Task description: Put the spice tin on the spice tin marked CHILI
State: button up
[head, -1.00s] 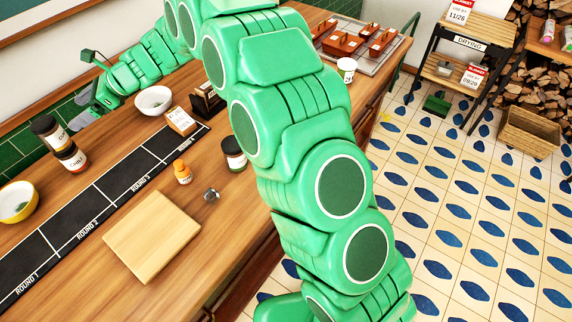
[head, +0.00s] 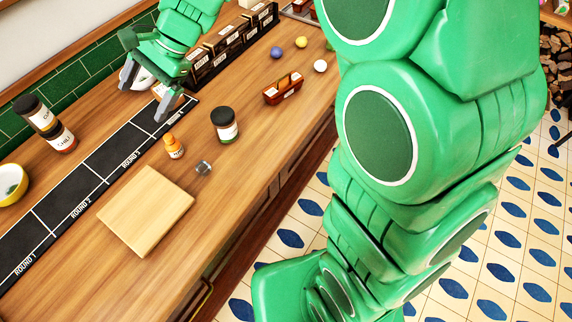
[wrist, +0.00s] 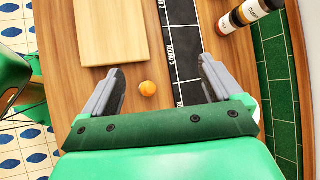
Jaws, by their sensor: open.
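The spice tin marked CHILI (head: 63,139) stands toward the back left of the wooden counter, near the green tiles. Another dark-lidded spice tin (head: 40,119) appears to stand upright on its lid, in line with it. The pair also shows at the top right of the wrist view, the CHILI tin (wrist: 228,23) nearer and the other tin (wrist: 252,12) beyond. My gripper (head: 146,90) is open and empty, to the right of the pair and apart from it. In the wrist view its fingers (wrist: 162,70) are spread with nothing between the tips.
A third dark-lidded tin (head: 225,126), an orange-capped bottle (head: 174,149), a small clear cube (head: 204,167) and a wooden board (head: 147,212) are on the counter. A yellow bowl (head: 12,183) is left. A black strip (head: 75,188) runs along the counter.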

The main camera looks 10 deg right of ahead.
jog(key=s+d+f+n+h, duration=0.1)
jog(key=s+d+n+h, duration=0.3)
jog(key=s+d, duration=0.8)
jog(key=s+d+f+n+h, duration=0.1)
jog(key=s+d+n+h, duration=0.2)
jog(key=s+d, duration=0.9)
jog(key=d+h, duration=0.1)
jog(key=d, duration=0.7)
jog(key=shift+s+n+t, duration=0.35)
jog(key=shift+n+t, duration=0.05)
